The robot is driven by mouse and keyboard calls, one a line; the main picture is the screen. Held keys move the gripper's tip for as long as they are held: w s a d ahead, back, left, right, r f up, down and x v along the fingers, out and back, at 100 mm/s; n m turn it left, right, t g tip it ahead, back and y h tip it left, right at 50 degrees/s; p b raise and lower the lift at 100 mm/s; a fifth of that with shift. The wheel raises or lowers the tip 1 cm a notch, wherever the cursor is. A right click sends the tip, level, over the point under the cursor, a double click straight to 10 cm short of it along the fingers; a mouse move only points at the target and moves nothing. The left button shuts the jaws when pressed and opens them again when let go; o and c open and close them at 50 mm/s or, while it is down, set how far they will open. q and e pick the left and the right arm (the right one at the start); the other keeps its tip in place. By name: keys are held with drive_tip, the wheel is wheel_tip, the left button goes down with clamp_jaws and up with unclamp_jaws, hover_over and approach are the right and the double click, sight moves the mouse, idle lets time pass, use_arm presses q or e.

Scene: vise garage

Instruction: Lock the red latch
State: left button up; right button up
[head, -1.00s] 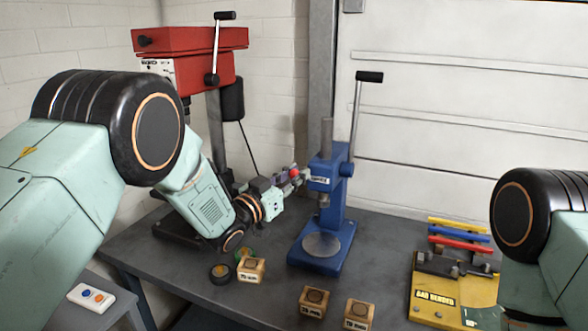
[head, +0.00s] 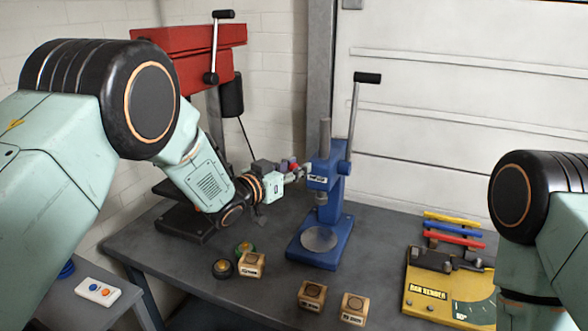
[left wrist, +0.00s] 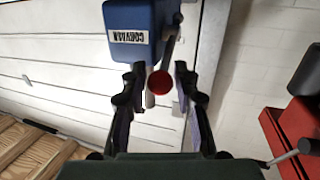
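The blue press (head: 322,200) stands upright near the middle of the bench in the head view. In the left wrist view its blue head (left wrist: 138,30) carries a white label. A round red knob end (left wrist: 160,82), likely the red latch, shows just below this head. My left gripper (left wrist: 157,82) has its two fingers apart, one on each side of the red end; contact is not visible. In the head view my left gripper (head: 298,170) is beside the press head, small and partly hidden. My right gripper is outside both views.
A red drill press (head: 205,55) stands at the back left. Small wooden blocks (head: 312,296) lie in front of the blue press. A yellow bar bender (head: 445,295) sits at the right. A button box (head: 98,291) is at the lower left. The press lever (head: 354,120) rises behind.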

use_arm(q)
drive_tip(key=shift+o, duration=1.3)
drive_tip(key=shift+s+f, duration=0.1)
drive_tip(key=shift+a, duration=0.15)
drive_tip(key=v, duration=1.1)
drive_tip(key=shift+s, duration=0.45)
